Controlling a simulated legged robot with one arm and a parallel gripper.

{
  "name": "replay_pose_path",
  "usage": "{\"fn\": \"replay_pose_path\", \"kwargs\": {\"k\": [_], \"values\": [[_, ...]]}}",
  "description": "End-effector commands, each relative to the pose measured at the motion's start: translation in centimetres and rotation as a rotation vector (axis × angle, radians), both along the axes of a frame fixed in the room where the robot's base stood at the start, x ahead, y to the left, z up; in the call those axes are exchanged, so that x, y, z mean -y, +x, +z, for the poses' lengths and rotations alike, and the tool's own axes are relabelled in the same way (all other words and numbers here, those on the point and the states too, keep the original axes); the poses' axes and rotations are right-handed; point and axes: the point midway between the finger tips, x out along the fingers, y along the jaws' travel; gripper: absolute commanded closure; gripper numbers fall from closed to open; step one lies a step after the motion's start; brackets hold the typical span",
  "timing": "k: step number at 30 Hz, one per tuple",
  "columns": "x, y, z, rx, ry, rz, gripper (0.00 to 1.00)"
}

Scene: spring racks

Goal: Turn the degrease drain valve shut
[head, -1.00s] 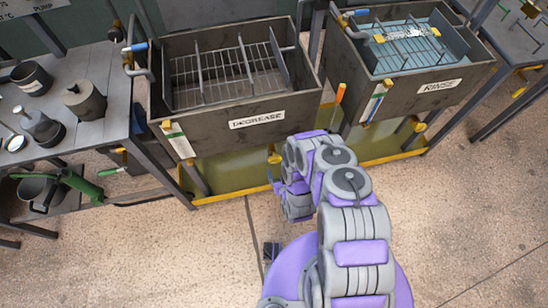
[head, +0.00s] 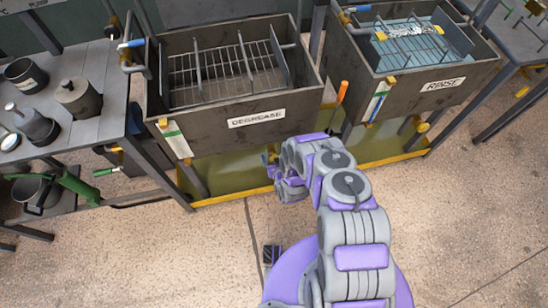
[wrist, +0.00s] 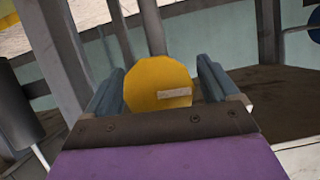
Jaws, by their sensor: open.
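The degrease tank (head: 205,142) is a dark metal tank with a white "DEGREASE" label, seen in the head view. A small yellow valve part (head: 272,157) shows low in front of it, partly hidden by my arm. In the wrist view a yellow round knob (wrist: 150,84) with a pale bar on its face sits between the two blue-grey fingers of my gripper (wrist: 160,75). The gripper is open, one finger on each side of the knob; I see no clear grip on it. In the head view my gripper (head: 272,168) is at the valve, mostly hidden by my wrist.
The rinse tank (head: 432,98) stands to the right, with its own yellow valve (head: 422,127). A bench (head: 102,125) with several metal cans is at the left. A yellow-edged tray (head: 232,195) lies under the tanks. The floor in front is clear.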

Motion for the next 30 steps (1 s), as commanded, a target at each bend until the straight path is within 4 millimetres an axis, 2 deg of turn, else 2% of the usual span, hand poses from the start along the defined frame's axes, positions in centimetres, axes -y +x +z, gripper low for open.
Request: {"fn": "replay_pose_path", "kwargs": {"k": [2,16,20,30], "values": [[0.01,-0.01,0.00,0.000,0.000,0.000,0.17],[0.01,-0.03,0.00,0.000,0.000,0.000,0.62],[0.05,-0.02,-0.01,-0.004,0.013,0.000,0.63],[-0.07,-0.08,-0.12,-0.060,0.205,0.001,0.63]]}}
